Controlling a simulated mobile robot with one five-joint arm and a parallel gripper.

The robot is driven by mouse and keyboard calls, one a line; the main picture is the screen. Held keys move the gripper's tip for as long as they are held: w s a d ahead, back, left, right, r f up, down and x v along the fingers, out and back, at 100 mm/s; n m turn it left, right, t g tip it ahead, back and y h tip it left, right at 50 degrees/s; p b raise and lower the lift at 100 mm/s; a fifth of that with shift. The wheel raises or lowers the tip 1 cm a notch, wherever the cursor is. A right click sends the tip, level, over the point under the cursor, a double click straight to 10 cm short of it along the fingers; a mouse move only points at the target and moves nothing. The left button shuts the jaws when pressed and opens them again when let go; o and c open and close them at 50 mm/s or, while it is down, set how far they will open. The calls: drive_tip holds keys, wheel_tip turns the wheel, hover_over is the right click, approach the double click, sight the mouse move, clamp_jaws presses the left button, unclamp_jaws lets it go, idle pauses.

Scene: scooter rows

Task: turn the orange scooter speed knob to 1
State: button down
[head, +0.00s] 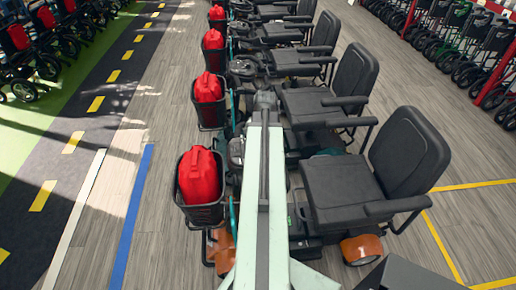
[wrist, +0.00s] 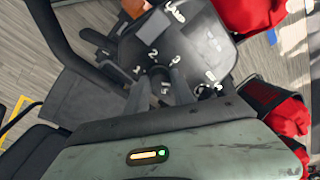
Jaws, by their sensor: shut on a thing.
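The orange scooter is the nearest in the row in the head view, with an orange rear wheel cover (head: 362,249) and an orange front part (head: 220,250). In the wrist view its dark control panel (wrist: 205,45) carries white numbers and marks, among them a 1 and a 2 near my fingers. My gripper (wrist: 164,84) reaches onto this panel, its two dark fingers shut on the speed knob. The knob is mostly hidden between the fingers, and its pointer cannot be made out. In the head view my pale arm covers the panel.
The scooter's black seat (head: 340,190) stands right of my arm, and its basket (head: 203,212) holds a red bag (head: 200,176) to the left. More scooters line up behind. Open floor with a blue line (head: 135,215) lies to the left.

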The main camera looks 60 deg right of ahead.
drive_tip(key=n, duration=0.4)
drive_tip(key=shift+s+n+t, duration=0.2)
drive_tip(key=shift+n+t, duration=0.1)
drive_tip(key=n, duration=0.4)
drive_tip(key=shift+f+n+t+y, duration=0.1)
drive_tip(key=shift+n+t+y, duration=0.2)
drive_tip(key=shift+y, duration=0.1)
drive_tip(key=n, duration=0.4)
drive_tip(key=shift+s+d+n+y+b, duration=0.1)
drive_tip(key=shift+d+n+y+b, duration=0.05)
drive_tip(key=shift+n+y+b, duration=0.2)
drive_tip(key=n, duration=0.4)
drive_tip(key=shift+d+n+y, duration=0.1)
drive_tip(key=shift+n+y, duration=0.15)
drive_tip(key=shift+y, duration=0.1)
drive_tip(key=n, duration=0.4)
drive_tip(key=shift+d+n+y, duration=0.1)
drive_tip(key=shift+n+y, duration=0.2)
drive_tip(key=n, duration=0.4)
drive_tip(key=shift+n, duration=0.3)
drive_tip(key=n+g, duration=0.1)
drive_tip(key=n, duration=0.3)
drive_tip(key=shift+y, duration=0.4)
drive_tip(key=shift+w+n+g, duration=0.15)
drive_tip(key=shift+n, duration=0.85)
drive_tip(key=shift+w+n+g, duration=0.1)
drive_tip(key=shift+n+g, duration=0.05)
drive_tip(key=shift+n, duration=0.85)
